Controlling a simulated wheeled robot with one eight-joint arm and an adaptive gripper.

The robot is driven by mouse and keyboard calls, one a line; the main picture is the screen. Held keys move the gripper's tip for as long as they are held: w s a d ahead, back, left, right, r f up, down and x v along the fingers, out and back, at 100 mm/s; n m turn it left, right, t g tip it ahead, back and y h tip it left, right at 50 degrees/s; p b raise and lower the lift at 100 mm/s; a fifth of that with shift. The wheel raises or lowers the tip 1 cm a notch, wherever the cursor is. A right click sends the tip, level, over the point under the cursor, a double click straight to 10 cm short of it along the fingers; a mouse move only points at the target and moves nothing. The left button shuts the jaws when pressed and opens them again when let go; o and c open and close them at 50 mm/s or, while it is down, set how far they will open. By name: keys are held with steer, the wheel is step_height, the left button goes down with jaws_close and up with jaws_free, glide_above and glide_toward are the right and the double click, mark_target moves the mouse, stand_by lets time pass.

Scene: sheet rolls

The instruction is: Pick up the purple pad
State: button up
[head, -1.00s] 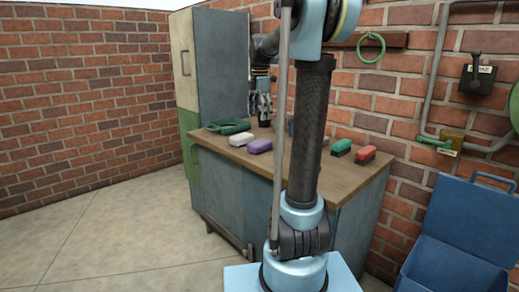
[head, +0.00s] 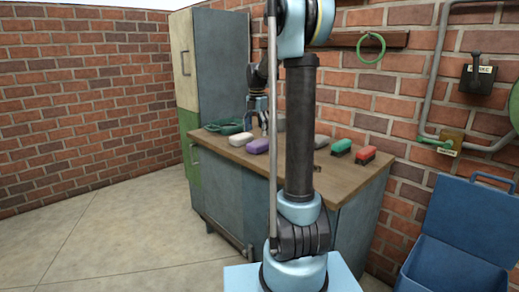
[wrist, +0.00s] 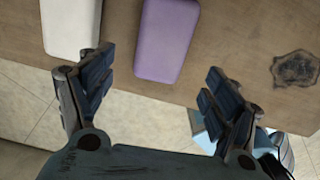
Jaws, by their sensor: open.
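The purple pad (head: 258,146) lies on the wooden workbench near its front edge. In the wrist view the purple pad (wrist: 167,38) is at the top, ahead of the space between my fingers. My gripper (wrist: 155,85) is open and empty, with its two fingers spread wide. In the head view my gripper (head: 258,117) hangs above the bench by the purple pad. The gap between gripper and pad is hard to judge there.
A white pad (head: 241,139) lies left of the purple one. A green tool (head: 224,127) lies behind it. Green (head: 341,147) and red (head: 366,155) brushes stand to the right. A dark stain (wrist: 295,68) marks the bench top (head: 325,180). A blue bin (head: 455,245) stands at right.

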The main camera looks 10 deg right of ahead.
mark_target(257, 142)
steer(key=shift+w+d+f, duration=0.1)
steer(key=shift+f, duration=1.75)
steer(key=shift+w+d+f, duration=0.1)
steer(key=shift+f, duration=1.75)
steer(key=c, duration=1.1)
